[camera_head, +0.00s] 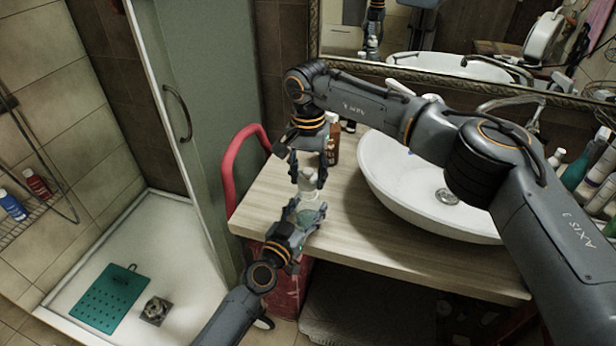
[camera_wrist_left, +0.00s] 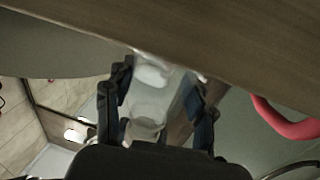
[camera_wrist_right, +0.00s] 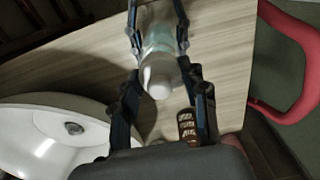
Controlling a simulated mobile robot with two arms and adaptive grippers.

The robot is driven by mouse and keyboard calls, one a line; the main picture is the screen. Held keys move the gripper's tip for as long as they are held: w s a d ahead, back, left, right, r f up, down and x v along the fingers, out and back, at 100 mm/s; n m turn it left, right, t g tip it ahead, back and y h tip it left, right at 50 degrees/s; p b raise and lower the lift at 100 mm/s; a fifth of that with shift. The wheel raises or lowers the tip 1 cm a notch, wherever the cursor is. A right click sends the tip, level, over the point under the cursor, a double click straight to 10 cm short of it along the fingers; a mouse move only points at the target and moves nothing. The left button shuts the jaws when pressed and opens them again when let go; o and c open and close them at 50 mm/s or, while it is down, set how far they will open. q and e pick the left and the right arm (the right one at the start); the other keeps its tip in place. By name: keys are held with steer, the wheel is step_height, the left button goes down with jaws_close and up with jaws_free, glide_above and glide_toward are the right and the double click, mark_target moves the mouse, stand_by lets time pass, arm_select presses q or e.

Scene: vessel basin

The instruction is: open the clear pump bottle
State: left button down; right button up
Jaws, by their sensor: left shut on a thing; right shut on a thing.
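The clear pump bottle (camera_head: 312,207) stands out over the front left part of the wooden counter, between my two grippers. My left gripper (camera_head: 306,212) is shut on its clear body from below; the body also shows between the fingers in the left wrist view (camera_wrist_left: 150,100). My right gripper (camera_head: 309,180) is shut on its pale pump top (camera_head: 316,186) from above. In the right wrist view the pale top (camera_wrist_right: 158,76) sits between the fingers, with the clear greenish body beyond it. The fingers partly hide the bottle, and I cannot tell whether top and body are apart.
A brown bottle (camera_head: 333,142) stands behind on the counter (camera_head: 345,215). The white basin (camera_head: 405,190) is to the right, a red curved rail (camera_head: 231,165) to the left. Several bottles (camera_head: 590,170) stand at the far right. The counter front between rail and basin is mostly clear.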

mark_target(308, 171)
steer(key=shift+r, duration=0.1)
steer(key=shift+r, duration=1.95)
arm_select(q)
steer(key=shift+c, duration=2)
jaws_free()
